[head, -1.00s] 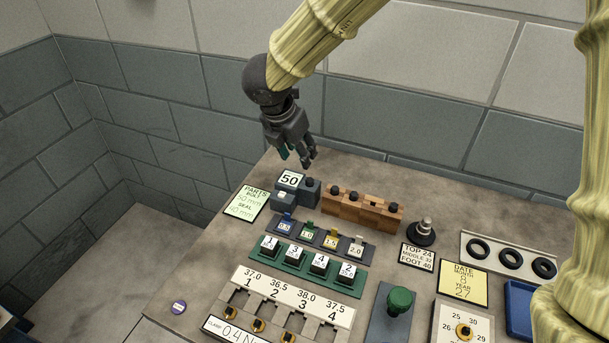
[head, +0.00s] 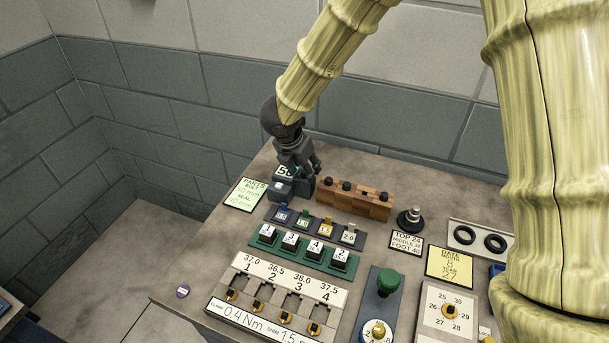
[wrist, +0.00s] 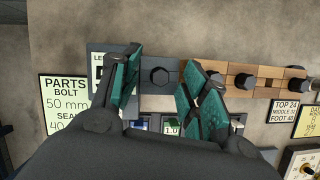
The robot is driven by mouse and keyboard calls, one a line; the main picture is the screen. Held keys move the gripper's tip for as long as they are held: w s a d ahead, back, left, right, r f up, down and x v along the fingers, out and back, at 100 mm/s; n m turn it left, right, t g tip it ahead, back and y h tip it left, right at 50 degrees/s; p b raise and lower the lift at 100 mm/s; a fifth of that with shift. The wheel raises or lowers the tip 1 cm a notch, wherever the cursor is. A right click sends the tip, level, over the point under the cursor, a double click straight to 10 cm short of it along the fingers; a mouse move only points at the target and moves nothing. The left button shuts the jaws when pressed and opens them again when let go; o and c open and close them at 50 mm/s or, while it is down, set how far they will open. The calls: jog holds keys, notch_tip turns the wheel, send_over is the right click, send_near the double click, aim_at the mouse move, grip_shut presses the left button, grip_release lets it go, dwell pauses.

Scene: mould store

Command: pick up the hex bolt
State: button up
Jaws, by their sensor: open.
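In the wrist view a dark hex bolt (wrist: 160,76) stands head-up on a grey-blue block (wrist: 151,102). My gripper (wrist: 161,62) is open, with one green-padded finger on each side of the bolt head. The fingers look apart from it; their height above it is hard to judge. In the head view my gripper (head: 304,172) is low over the grey-blue block (head: 284,195) at the back of the bench, and covers the bolt there.
Just right stands a wooden block row (head: 357,201) with several dark bolts on top. A parts card (head: 246,194) lies left. In front are a numbered tile rack (head: 262,241) and green knob (head: 388,281). A stepped dark peg (head: 409,218) stands further right.

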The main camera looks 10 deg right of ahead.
jog(key=shift+s+r, duration=0.1)
jog(key=shift+s, duration=0.05)
jog(key=shift+c, duration=0.2)
grip_shut()
notch_tip(320, 180, up, 26)
jog(key=p, duration=0.2)
jog(key=shift+f+p, duration=0.25)
jog(key=shift+p, duration=0.15)
dwell(1.2)
